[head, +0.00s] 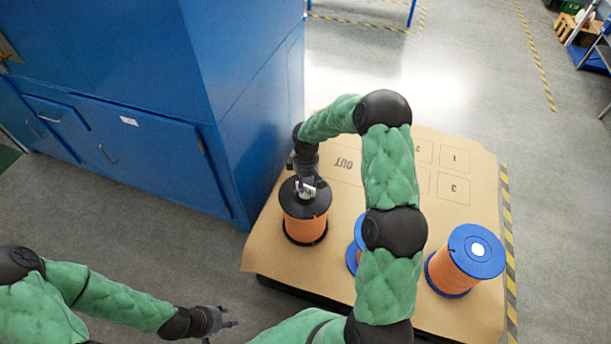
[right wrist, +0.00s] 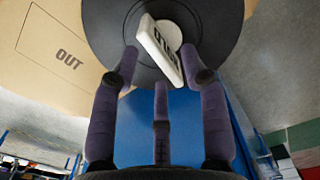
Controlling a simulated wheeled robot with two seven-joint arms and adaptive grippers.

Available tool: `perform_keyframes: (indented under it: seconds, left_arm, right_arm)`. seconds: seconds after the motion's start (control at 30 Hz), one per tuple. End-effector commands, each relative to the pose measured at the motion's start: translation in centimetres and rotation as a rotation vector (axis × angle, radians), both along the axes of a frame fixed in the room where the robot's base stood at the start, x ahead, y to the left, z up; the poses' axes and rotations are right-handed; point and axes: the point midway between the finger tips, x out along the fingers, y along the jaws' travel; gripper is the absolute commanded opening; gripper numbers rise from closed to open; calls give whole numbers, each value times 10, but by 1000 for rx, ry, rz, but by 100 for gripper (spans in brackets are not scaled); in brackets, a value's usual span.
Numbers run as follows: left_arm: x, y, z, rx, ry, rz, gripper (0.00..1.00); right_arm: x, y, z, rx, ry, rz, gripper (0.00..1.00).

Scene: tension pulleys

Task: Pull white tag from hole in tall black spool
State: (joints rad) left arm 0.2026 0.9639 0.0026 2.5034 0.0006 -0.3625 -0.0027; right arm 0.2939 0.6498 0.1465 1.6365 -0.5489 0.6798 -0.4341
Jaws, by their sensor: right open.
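The tall black spool (head: 306,226) has black flanges and an orange winding, and stands upright at the left of the brown board. Its black top flange (right wrist: 105,28) fills the top of the right wrist view. The white tag (head: 307,191), with dark print, sits tilted at the hole in the middle of the flange; it also shows in the right wrist view (right wrist: 160,48). My right gripper (head: 304,182) is above the flange, open, its fingers (right wrist: 157,70) spread around the tag. Contact cannot be told. My left gripper (head: 226,318) is open and empty, away from the board at lower left.
A blue-flanged orange spool (head: 465,262) with a white top disc stands at the board's right. Another blue spool (head: 355,245) is partly hidden behind my right arm. The board (head: 270,250) has printed boxes, one marked OUT. A large blue cabinet (head: 215,100) stands close at left.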

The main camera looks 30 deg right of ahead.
Motion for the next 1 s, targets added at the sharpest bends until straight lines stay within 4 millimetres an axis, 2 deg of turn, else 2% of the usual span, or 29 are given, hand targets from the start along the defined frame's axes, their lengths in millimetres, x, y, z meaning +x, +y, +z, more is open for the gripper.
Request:
perform_keyframes:
  seconds: [0.03, 0.23, 0.6, 0.63, 0.77, 0.8, 1.0]
  left_arm:
    - [0, 0, -4, 0, 0, 0, 40]
    - [0, 0, -10, 0, 0, 0, 40]
    - [0, 0, -10, 0, -1, 0, 40]
    - [0, 0, -10, 0, -1, 0, 40]
    - [0, 0, -10, 0, -1, 0, 40]
    - [0, 0, -10, 0, -1, 0, 40]
    - [0, 0, -10, 0, -1, 0, 40]
  right_arm:
    - [0, 0, -9, 0, 1, 0, 45]
    - [0, 0, -26, -1, -1, 1, 45]
    - [0, 0, -29, -1, -1, 1, 45]
    - [0, 0, -29, -1, -1, 1, 42]
    - [0, 0, -29, 0, 0, 1, 6]
    - [0, 0, -29, 0, 0, 1, 0]
    - [0, 0, -29, 0, 0, 1, 0]
